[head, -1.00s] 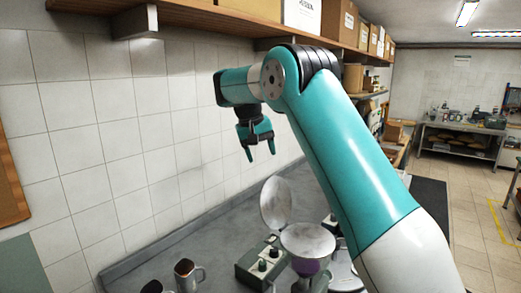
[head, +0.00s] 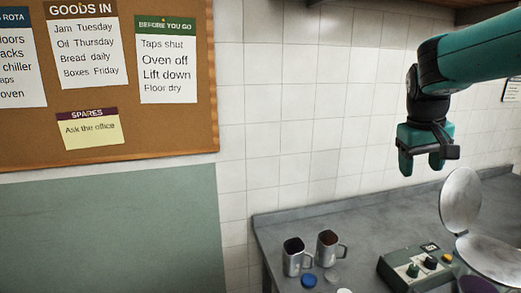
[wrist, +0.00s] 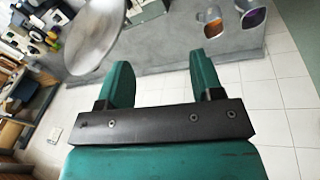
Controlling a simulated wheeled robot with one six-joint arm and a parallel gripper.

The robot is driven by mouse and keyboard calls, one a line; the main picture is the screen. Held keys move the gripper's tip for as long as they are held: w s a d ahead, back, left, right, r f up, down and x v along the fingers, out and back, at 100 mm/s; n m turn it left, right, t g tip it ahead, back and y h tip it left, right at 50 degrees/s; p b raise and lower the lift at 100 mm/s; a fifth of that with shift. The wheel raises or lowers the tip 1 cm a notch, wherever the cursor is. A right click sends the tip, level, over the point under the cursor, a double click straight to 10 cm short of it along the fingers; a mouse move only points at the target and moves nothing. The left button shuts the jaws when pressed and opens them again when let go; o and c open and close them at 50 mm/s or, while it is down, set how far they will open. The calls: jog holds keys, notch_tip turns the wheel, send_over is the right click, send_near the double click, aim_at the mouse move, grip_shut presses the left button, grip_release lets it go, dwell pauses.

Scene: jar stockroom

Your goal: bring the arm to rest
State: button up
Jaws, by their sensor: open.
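My gripper (head: 424,165) hangs at the right of the head view, teal and black, with its fingers pointing down. It is above the grey counter and in front of the tiled wall. In the wrist view, my gripper (wrist: 160,75) shows its two teal fingers apart with nothing between them. My teal arm reaches in from the upper right of the head view.
Two metal mugs (head: 297,256) (head: 328,248) stand on the counter (head: 350,220), with a blue lid (head: 309,281) near them. A green-grey device (head: 418,268) with knobs and round metal pans (head: 460,200) stands below my gripper. A notice board (head: 180,140) hangs at left.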

jog(key=s+a+f+n+y+b, duration=0.2)
jog(key=s+a+f, duration=0.3)
jog(key=s, duration=0.4)
jog(key=s+a+f+n+y+b, duration=0.2)
jog(key=s+a+f+b, duration=0.3)
jog(key=s+a, duration=0.3)
jog(key=s+a+f+n+g+y+b, duration=0.1)
jog(key=s+a+f+n+y+b, duration=0.1)
jog(key=s+a+f, duration=0.5)
jog(key=s+n+b, duration=0.1)
jog(key=s, duration=0.3)
jog(key=shift+s+a+b, duration=0.15)
jog(key=shift+s+b, duration=0.1)
jog(key=shift+b, duration=0.05)
jog(key=shift+c, duration=0.3)
